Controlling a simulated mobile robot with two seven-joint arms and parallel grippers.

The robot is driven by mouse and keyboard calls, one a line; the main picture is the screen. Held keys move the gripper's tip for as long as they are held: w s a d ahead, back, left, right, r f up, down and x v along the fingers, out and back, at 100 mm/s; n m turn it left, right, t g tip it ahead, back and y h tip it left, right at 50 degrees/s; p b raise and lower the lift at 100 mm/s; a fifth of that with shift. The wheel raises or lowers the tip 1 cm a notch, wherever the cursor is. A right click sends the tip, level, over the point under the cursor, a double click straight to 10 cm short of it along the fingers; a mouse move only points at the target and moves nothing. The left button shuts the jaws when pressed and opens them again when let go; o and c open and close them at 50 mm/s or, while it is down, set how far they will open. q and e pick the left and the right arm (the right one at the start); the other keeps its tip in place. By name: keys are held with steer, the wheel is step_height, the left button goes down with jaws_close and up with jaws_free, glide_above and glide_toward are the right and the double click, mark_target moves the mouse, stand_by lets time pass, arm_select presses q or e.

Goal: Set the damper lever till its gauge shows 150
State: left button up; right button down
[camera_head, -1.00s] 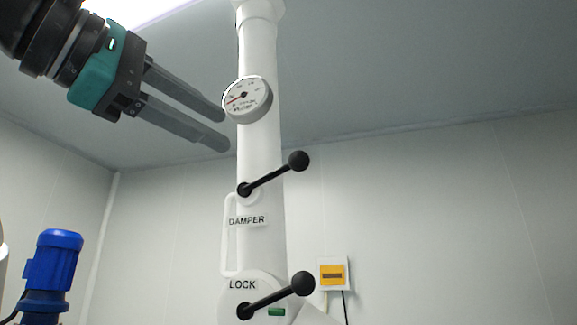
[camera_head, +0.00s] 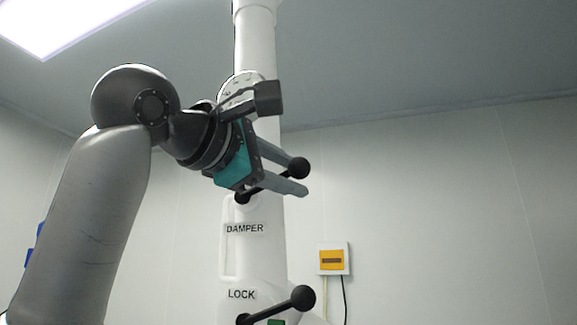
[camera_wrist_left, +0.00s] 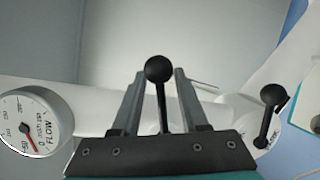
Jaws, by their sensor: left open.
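The damper lever, a black rod with a ball knob (camera_head: 298,168), sticks out up and to the right from the white pipe above the DAMPER label (camera_head: 245,229). In the left wrist view its knob (camera_wrist_left: 158,69) shows between the fingertips and its rod runs down between the fingers. My left gripper (camera_head: 294,172) is open, with a gap on both sides of the lever. The round white gauge (camera_head: 238,82) is mostly hidden behind my left wrist. In the left wrist view the FLOW gauge (camera_wrist_left: 32,122) is seen turned, with a red needle; its exact reading cannot be told.
The similar lock lever (camera_head: 303,297) is lower on the pipe, by the LOCK label (camera_head: 241,295). A white handle (camera_head: 226,240) stands along the pipe's left side. A yellow and white box (camera_head: 333,259) hangs on the back wall.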

arm_select(q)
steer(key=shift+c, duration=0.2)
steer(key=shift+w, duration=0.1)
jaws_close()
steer(key=shift+r, duration=0.1)
stand_by(1.1)
